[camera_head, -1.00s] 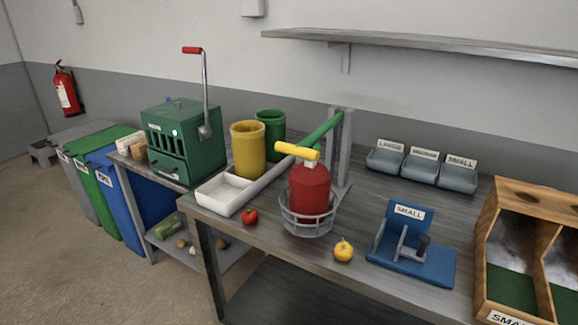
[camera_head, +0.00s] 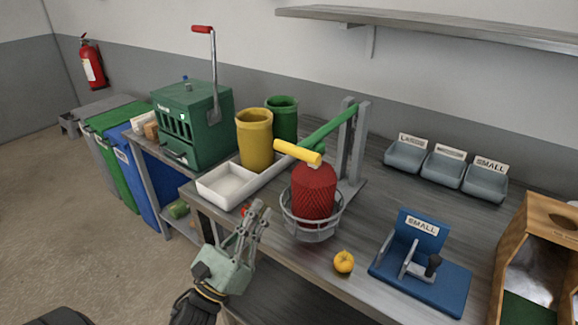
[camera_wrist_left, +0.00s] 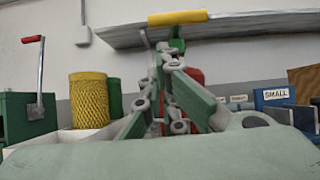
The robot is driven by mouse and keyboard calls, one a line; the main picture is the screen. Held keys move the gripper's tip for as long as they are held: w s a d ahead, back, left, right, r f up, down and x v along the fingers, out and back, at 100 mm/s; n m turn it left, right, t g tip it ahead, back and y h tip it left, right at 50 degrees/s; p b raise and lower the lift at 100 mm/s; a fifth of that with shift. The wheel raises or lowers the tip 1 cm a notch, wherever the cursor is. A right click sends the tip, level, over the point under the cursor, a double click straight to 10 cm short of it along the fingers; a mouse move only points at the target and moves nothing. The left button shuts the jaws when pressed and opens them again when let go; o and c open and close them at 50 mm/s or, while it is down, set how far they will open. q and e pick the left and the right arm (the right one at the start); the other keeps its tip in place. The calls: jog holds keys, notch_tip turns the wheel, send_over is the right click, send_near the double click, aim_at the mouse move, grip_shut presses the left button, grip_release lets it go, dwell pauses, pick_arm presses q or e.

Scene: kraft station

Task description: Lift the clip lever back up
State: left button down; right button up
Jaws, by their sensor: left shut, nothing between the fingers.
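A green lever (camera_head: 335,125) with a yellow grip (camera_head: 297,152) is joined to a grey post stand (camera_head: 352,150) on the table. It slopes down from the post, with its grip just above the top of a red net bag (camera_head: 314,192). The bag stands upright in a grey wire basket (camera_head: 312,229). My left gripper (camera_head: 260,207) is shut and empty, at the table's front edge left of the basket and below the yellow grip. In the left wrist view its fingers (camera_wrist_left: 165,55) point toward the yellow grip (camera_wrist_left: 178,18), apart from it. My right gripper is not in view.
A blue stand (camera_head: 425,262) labelled SMALL and an orange fruit (camera_head: 344,262) are to the right. A white tray (camera_head: 228,186), a yellow tub (camera_head: 254,140) and a green crank machine (camera_head: 196,122) are to the left. A shelf (camera_head: 430,25) hangs above.

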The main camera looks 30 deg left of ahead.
pick_arm(q)
jog(key=p+x, duration=0.4)
jog(key=x, duration=0.5)
jog(key=shift+r, duration=0.5)
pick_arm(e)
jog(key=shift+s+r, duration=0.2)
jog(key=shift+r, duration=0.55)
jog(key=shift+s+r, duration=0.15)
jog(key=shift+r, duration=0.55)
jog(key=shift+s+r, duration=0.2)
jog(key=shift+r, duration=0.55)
